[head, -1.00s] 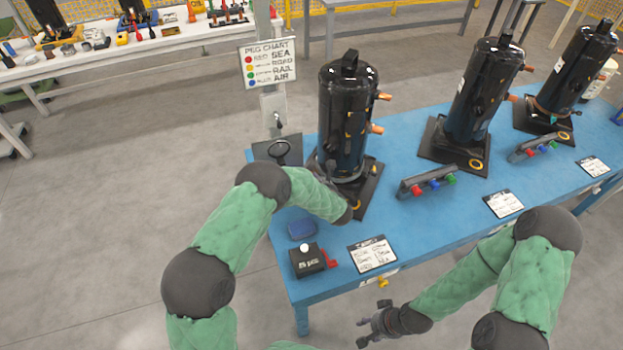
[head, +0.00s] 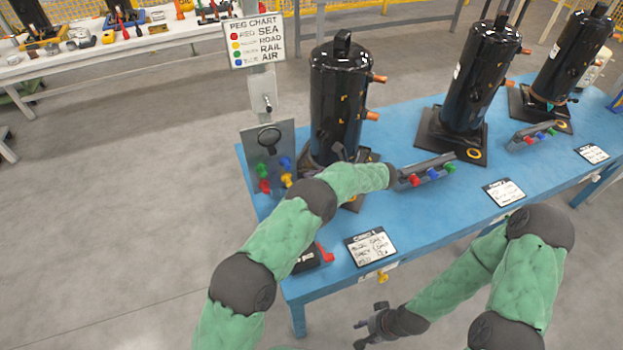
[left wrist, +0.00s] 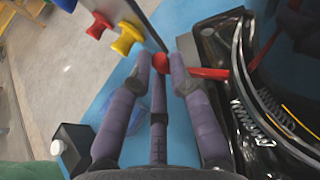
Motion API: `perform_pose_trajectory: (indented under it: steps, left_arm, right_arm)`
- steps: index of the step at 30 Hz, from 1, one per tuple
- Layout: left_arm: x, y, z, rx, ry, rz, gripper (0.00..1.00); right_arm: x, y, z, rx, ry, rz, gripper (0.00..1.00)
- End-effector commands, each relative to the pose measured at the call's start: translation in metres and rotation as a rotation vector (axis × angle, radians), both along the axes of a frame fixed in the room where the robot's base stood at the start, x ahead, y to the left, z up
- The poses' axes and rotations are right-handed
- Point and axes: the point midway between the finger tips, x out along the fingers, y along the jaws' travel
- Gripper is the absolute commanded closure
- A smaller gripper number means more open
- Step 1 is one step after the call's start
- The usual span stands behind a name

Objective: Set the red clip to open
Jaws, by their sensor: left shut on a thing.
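The red clip (left wrist: 208,73) shows in the left wrist view as a flat red bar beside the nearest black compressor's base. A rounded red end shows between the fingertips of my left gripper (left wrist: 160,68). These fingers are closed in on the red clip. In the head view my left gripper (head: 338,153) is mostly hidden behind my arm, low against the nearest compressor (head: 336,100); the clip is hidden there. My right gripper (head: 369,328) is empty, fingers apart, off the table's front edge.
A peg board (head: 268,150) with coloured pegs stands left of the compressor, close to my left gripper. A black box with a red lever (head: 325,253) is partly behind my arm. A card (head: 370,247) and a peg rack (head: 425,172) lie on the blue table (head: 430,220).

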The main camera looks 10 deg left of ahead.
Motion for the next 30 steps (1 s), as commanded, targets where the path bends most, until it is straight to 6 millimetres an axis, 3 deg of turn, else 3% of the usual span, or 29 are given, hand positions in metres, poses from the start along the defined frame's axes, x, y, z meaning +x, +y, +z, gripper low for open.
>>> perform_pose_trajectory:
  steps: [23, 24, 26, 30]
  left_arm:
    - [0.0021, -0.0061, 0.0031, -0.002, -0.01, 0.096, 1.0]
    - [0.0022, -0.006, 0.0031, -0.002, -0.01, 0.096, 0.77]
    - [0.002, -0.0059, 0.0032, -0.002, -0.01, 0.096, 0.6]
    - [0.0012, -0.0056, 0.0021, 0.0, -0.007, 0.098, 0.59]
  right_arm:
    - [0.0001, 0.0, -0.0086, 0.0, 0.0, 0.0, 0.6]
    - [0.0001, 0.0, -0.0087, 0.0, 0.0, 0.0, 0.6]
    - [0.0001, 0.0, -0.0087, 0.0, 0.0, 0.0, 0.6]
    - [0.0001, 0.0, -0.0087, 0.0, 0.0, 0.0, 0.6]
